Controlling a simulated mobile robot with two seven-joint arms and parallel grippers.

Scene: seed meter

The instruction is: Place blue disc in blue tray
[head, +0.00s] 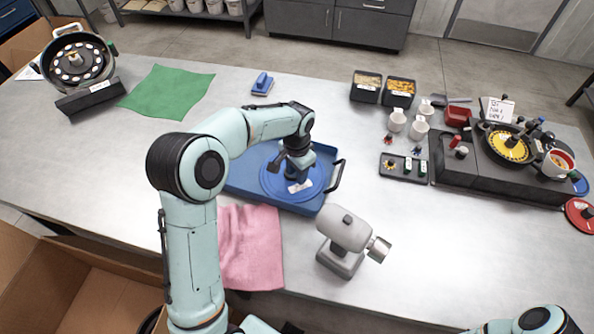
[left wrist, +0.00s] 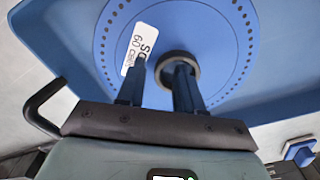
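The blue disc (head: 272,185) lies in the blue tray (head: 318,206) near the middle of the table. In the left wrist view, the disc (left wrist: 215,30) shows a ring of small holes, a white label and a dark round hub, and the tray (left wrist: 60,45) surrounds it. My left gripper (head: 296,172) is over the disc. In the left wrist view, the fingers of my left gripper (left wrist: 158,85) are apart with nothing between them; one finger overlaps the hub in the picture. Whether it touches the hub I cannot tell. My right gripper is out of view; only part of that arm shows.
A pink cloth (head: 250,250) and a grey machine (head: 345,240) are in front of the tray. A green cloth (head: 168,92) lies at the left. The black seed meter base (head: 470,175), cups and bins are at the right. Another blue disc (head: 580,184) lies at the right edge.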

